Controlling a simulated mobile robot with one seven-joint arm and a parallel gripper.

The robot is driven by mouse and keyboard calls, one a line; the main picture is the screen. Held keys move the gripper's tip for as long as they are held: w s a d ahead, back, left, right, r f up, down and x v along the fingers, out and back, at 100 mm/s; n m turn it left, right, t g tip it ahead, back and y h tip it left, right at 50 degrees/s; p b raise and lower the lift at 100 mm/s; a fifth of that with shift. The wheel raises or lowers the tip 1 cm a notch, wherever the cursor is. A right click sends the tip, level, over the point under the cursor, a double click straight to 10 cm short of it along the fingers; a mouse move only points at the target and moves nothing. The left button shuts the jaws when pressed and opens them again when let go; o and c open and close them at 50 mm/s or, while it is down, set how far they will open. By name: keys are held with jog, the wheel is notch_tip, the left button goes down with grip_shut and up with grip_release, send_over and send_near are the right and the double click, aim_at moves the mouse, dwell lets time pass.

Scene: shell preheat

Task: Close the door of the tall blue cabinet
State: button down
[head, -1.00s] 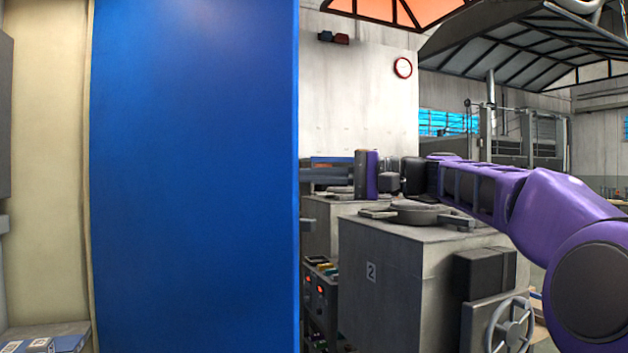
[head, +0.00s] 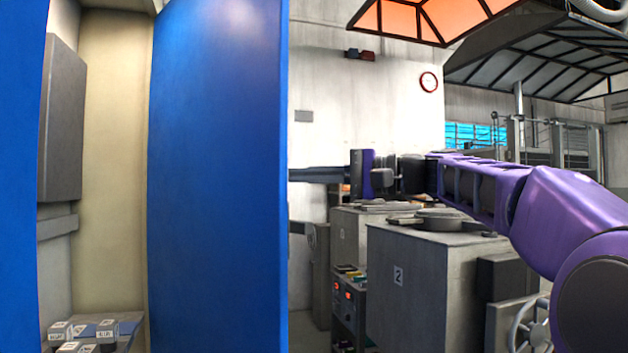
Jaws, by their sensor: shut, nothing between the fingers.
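The tall blue cabinet stands at the left, with a pale beige interior (head: 108,170) showing. A broad blue panel, which looks like its open door (head: 215,180), stands at the right of this opening. Another blue panel (head: 18,160) fills the left edge. My gripper (head: 300,175) is shut and empty, reaching left from the purple arm. It lies just right of the door's free edge, and its tips seem to reach or pass behind that edge. I cannot tell whether they touch it.
Small boxes (head: 82,330) lie on a low shelf inside the cabinet. A grey machine block (head: 420,290) marked 2, with a round pan (head: 450,221) on top, stands below my arm. A handwheel (head: 530,325) is at the lower right. Floor shows between door and machines.

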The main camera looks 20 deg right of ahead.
jog(key=shift+s+a, duration=0.2)
jog(key=shift+a, duration=0.25)
jog(key=shift+d, duration=0.1)
jog(key=v, duration=1.7)
jog(key=shift+s, duration=0.15)
jog(key=shift+d, duration=0.1)
